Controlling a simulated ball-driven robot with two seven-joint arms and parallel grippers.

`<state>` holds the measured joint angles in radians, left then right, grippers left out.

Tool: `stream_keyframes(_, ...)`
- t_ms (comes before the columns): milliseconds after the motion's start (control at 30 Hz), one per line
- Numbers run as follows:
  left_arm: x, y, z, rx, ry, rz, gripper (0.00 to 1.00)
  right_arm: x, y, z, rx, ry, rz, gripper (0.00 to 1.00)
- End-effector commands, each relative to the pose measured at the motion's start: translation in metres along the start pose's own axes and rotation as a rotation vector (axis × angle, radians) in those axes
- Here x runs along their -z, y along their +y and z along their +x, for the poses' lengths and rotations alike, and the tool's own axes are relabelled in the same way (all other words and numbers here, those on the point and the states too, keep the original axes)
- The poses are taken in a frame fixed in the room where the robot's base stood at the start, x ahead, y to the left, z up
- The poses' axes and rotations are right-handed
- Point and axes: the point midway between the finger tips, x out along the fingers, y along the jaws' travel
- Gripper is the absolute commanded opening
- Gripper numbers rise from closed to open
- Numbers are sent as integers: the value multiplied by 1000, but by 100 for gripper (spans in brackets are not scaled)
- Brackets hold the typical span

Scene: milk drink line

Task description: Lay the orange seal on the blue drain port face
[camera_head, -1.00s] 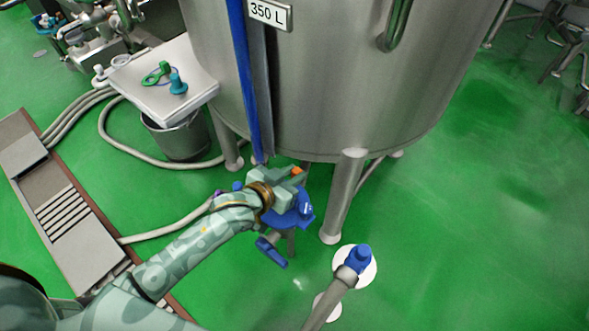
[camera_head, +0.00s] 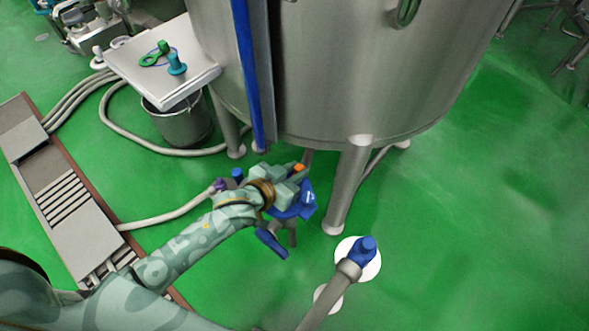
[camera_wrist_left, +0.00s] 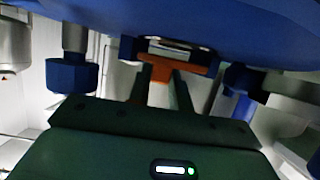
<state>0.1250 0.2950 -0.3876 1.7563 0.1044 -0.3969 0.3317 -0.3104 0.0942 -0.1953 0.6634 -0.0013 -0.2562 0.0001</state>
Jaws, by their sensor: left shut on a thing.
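My left gripper (camera_head: 297,174) is at the blue drain fitting (camera_head: 306,203) under the tank. A small orange piece, the seal (camera_head: 299,167), shows at its fingertips. In the left wrist view, the two dark fingers (camera_wrist_left: 160,88) are shut on the orange seal (camera_wrist_left: 160,69). Right behind the seal is a blue part with a pale opening (camera_wrist_left: 170,46), which looks like the port face. Whether the seal touches it I cannot tell. A large blue body (camera_wrist_left: 210,18) fills the top of that view. My right gripper is not in view.
The steel tank (camera_head: 330,75) and its leg (camera_head: 350,185) stand close beside my left gripper. A blue-capped pipe (camera_head: 348,268) rises at the lower right. A grey hose (camera_head: 165,219) runs to the left. A steel table (camera_head: 187,85) holds green and teal parts. The floor at right is clear.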

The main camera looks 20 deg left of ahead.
Motion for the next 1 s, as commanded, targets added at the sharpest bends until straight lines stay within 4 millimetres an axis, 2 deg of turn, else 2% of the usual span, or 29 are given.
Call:
stream_keyframes(333, -7, 0, 3, 1, -2, 0, 0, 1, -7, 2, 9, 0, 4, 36)
stream_keyframes(367, -7, 0, 3, 1, -1, 0, 26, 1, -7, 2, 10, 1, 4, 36)
stream_keyframes(433, -7, 0, 3, 0, -1, 0, 46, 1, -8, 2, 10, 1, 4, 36)
stream_keyframes(867, -7, 0, 3, 0, -1, 0, 46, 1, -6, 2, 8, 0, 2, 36)
stream_keyframes(1000, -3, 0, -13, 1, 2, 0, 46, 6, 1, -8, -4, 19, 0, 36)
